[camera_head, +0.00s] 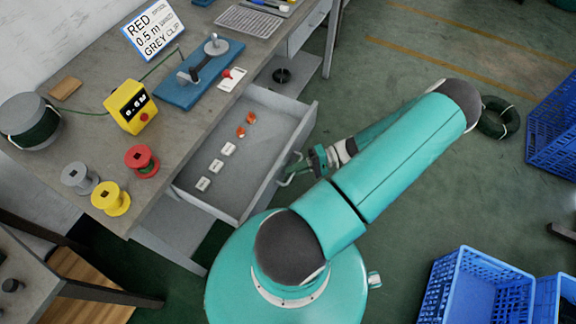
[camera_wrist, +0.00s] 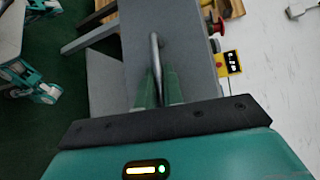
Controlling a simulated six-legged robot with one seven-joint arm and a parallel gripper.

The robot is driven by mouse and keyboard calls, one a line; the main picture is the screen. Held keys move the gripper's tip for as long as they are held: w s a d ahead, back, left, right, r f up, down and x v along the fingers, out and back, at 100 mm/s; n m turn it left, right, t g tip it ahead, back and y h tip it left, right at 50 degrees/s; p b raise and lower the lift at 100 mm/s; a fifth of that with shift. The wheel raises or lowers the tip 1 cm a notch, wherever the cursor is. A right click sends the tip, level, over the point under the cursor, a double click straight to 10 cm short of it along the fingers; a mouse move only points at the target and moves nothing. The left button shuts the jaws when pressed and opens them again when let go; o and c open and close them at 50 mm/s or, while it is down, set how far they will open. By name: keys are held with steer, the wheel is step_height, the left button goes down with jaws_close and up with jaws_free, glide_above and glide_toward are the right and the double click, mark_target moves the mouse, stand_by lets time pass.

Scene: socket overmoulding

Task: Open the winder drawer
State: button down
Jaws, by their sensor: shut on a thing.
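The winder drawer (camera_head: 213,204) is grey and stands pulled out from under the bench, so its inside shows in the head view. Several small white pieces and two orange-red pieces (camera_head: 241,131) lie on its floor. My gripper (camera_head: 298,170) is at the outside of the drawer's front panel. In the wrist view my gripper (camera_wrist: 160,92) has its fingers closed around the drawer's metal bar handle (camera_wrist: 154,48). The winder (camera_head: 200,73), with a crank on a blue base, stands on the bench above the drawer.
The bench (camera_head: 96,137) carries a yellow length counter (camera_head: 130,106), red, yellow and grey spools, a large cable reel (camera_head: 28,120) and a sign (camera_head: 152,29). Blue crates (camera_head: 480,285) stand on the floor at right. Green floor is open beyond my arm.

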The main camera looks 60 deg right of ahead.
steer(key=c, duration=1.8)
jaws_free()
steer(key=v, duration=1.4)
steer(key=shift+f, duration=0.1)
